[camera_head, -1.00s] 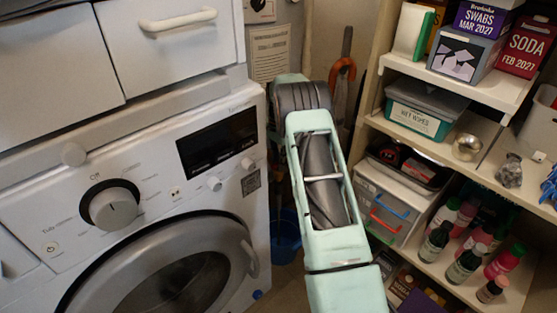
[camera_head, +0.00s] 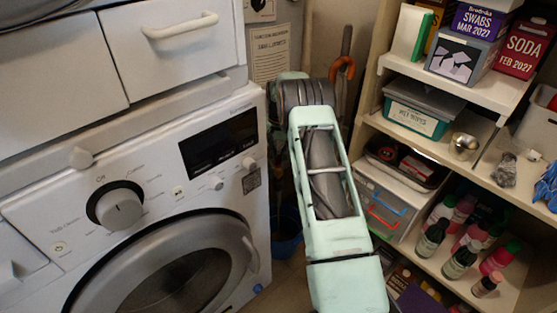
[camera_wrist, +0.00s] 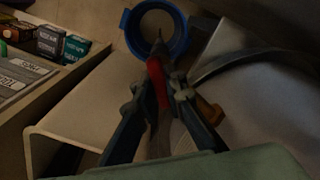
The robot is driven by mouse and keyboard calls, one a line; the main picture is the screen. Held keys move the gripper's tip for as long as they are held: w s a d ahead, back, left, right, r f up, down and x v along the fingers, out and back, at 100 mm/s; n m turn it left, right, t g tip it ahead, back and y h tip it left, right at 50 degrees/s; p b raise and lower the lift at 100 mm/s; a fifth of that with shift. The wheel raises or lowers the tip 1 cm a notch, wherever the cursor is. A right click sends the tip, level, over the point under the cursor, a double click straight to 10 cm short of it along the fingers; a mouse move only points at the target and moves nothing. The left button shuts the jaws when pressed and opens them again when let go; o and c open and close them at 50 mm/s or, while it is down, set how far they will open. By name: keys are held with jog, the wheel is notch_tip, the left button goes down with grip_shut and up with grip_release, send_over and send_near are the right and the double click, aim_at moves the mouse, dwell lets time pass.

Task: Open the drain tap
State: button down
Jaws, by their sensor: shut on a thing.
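In the wrist view, my gripper (camera_wrist: 157,88) is shut on a red lever-like piece (camera_wrist: 157,80), which looks like the handle of the drain tap. A small brass-coloured part (camera_wrist: 210,108) shows just right of the fingers; I cannot tell whether it belongs to the tap. The picture is dark, so the tap's body and how far the lever is turned cannot be made out. In the head view, the gripper and the tap are hidden; only my pale green arm shows, reaching down beside the washing machine.
A blue bucket (camera_wrist: 124,20) stands beyond the fingertips; it also shows beside the washer (camera_head: 288,238). The white washing machine (camera_head: 150,160) fills the left. A wooden shelf unit (camera_head: 440,150) with boxes and bottles stands close on the right, leaving a narrow gap.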

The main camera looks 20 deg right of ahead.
aim_at(279, 159)
dwell(0.4)
jog(key=c, duration=2)
grip_release()
jog(key=shift+o, duration=0.2)
notch_tip(279, 159, up, 12)
jog(key=shift+d, duration=0.1)
